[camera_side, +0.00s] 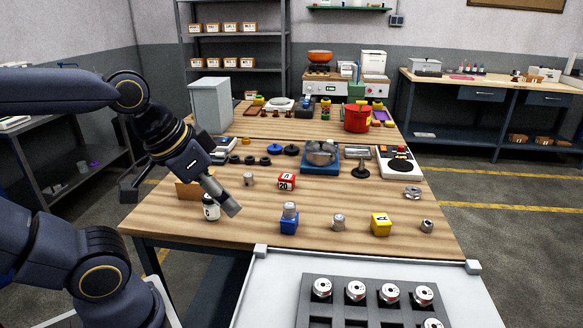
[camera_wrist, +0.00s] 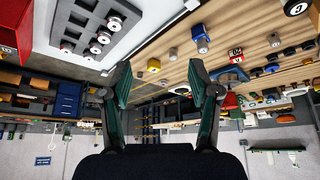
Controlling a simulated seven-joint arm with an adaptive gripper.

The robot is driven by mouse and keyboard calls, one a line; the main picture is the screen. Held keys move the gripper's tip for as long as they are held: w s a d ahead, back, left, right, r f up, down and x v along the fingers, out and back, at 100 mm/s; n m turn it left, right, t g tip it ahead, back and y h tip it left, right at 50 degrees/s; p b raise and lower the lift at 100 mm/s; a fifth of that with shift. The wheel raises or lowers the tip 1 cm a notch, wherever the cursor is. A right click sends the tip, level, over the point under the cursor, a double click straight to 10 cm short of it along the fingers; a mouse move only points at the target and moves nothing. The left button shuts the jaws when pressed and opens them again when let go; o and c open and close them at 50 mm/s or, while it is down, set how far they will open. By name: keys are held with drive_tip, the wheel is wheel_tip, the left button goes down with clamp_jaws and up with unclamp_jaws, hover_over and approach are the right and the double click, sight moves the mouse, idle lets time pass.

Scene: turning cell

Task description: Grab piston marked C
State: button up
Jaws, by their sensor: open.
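My gripper (camera_side: 228,206) is over the front left of the wooden table in the side view. In the wrist view its two green fingers (camera_wrist: 160,90) are spread wide with nothing between them. Silver pistons with small red marks stand in a grey tray, including one at the tray's left (camera_side: 322,289) and one at its right (camera_side: 424,295). Several also show in the wrist view (camera_wrist: 103,37). The marks are too small to read, so I cannot tell which piston is marked C. My gripper is apart from the tray.
The grey tray (camera_side: 378,320) rests on a white surface (camera_side: 262,290) in front of the table. A black-and-white bottle (camera_side: 210,208) stands close beside my gripper. A blue block (camera_side: 289,226), a metal part (camera_side: 339,222) and a yellow block (camera_side: 381,224) stand along the table front.

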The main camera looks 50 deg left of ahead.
idle(0.3)
drive_tip(key=w+r+t, duration=0.2)
drive_tip(key=w+r, duration=0.4)
drive_tip(key=w, duration=0.2)
drive_tip(key=g, duration=0.3)
hover_over(339, 217)
drive_tip(key=s, duration=0.2)
drive_tip(key=f, duration=2.5)
drive_tip(key=shift+s+d+f, duration=0.15)
drive_tip(key=shift+d+f, duration=0.05)
drive_tip(key=shift+d, duration=0.1)
drive_tip(key=shift+a+x, duration=0.15)
drive_tip(key=shift+x, duration=1.35)
drive_tip(key=shift+a+x, duration=0.15)
drive_tip(key=shift+x, duration=1.4)
clamp_jaws()
